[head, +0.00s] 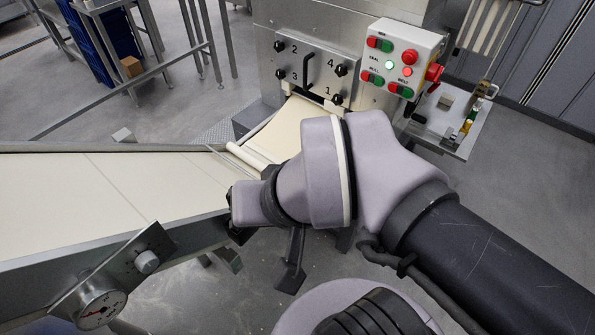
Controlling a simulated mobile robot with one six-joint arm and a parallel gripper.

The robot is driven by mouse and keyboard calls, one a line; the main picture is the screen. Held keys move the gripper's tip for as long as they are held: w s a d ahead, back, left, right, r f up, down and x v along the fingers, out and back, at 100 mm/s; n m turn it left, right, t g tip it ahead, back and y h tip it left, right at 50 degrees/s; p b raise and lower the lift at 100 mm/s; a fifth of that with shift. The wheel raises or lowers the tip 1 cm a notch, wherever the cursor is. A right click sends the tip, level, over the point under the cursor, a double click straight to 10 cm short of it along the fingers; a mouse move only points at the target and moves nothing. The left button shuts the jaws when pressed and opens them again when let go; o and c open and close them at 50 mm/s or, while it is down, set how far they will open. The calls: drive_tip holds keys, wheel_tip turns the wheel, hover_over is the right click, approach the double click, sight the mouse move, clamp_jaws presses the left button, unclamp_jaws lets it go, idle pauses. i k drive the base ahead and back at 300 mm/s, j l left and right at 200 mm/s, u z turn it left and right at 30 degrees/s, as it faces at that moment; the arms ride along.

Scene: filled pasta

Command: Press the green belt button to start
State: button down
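The control box (405,60) is a white panel with red and green buttons, fixed to the front of the steel machine at the upper right. The green belt button (406,92) sits at the lower right of the box, beside a red one, near a small label that seems to read BELT. Nothing covers it. My arm crosses the lower right and middle of the view, with its wrist below and left of the box and apart from it. My gripper's fingers do not show; they are hidden or out of view.
A pale conveyor belt (110,195) runs from the left to the machine. A steel plate with black knobs (308,68) is left of the box. A red knob (435,73) juts from its right side. A gauge (102,309) is at lower left.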

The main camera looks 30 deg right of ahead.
sight(407, 94)
drive_tip(key=z, duration=1.55)
